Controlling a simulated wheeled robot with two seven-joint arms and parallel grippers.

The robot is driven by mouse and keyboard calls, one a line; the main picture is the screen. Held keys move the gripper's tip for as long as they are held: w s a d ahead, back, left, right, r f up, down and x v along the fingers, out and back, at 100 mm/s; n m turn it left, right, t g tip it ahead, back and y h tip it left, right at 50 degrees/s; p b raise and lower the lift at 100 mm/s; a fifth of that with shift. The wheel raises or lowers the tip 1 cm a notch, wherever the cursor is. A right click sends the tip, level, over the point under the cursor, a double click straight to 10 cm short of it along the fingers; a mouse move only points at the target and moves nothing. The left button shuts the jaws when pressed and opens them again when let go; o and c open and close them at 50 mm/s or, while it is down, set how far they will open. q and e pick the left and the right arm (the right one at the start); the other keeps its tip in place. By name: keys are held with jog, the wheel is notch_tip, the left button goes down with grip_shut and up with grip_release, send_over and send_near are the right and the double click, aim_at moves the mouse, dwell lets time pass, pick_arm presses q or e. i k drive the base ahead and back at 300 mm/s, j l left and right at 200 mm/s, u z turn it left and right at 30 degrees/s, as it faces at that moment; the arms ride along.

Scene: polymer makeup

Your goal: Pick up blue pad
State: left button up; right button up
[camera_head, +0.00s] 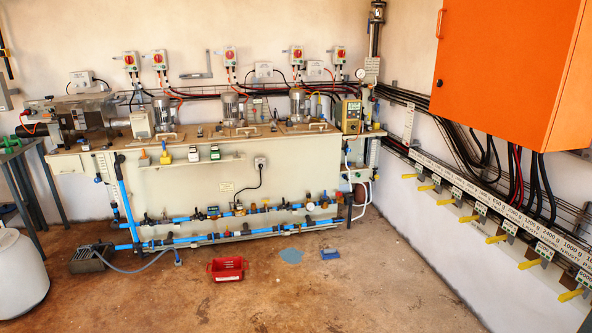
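Two blue things lie on the brown floor in front of the polymer makeup tank. One is a small, darker blue block-like piece (330,254). The other is a flat, light blue, irregular patch (290,256) just left of it, like a cloth or a spill. I cannot tell for certain which is the blue pad. Neither of my grippers is in view.
A red open crate (227,269) sits on the floor left of the blue things. The tank (200,187) with blue pipes (190,240) stands behind. A grey pump (92,259) and white drum (20,273) are at left. Floor in front is clear.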

aim_at(332, 253)
jog(key=i, duration=2.2)
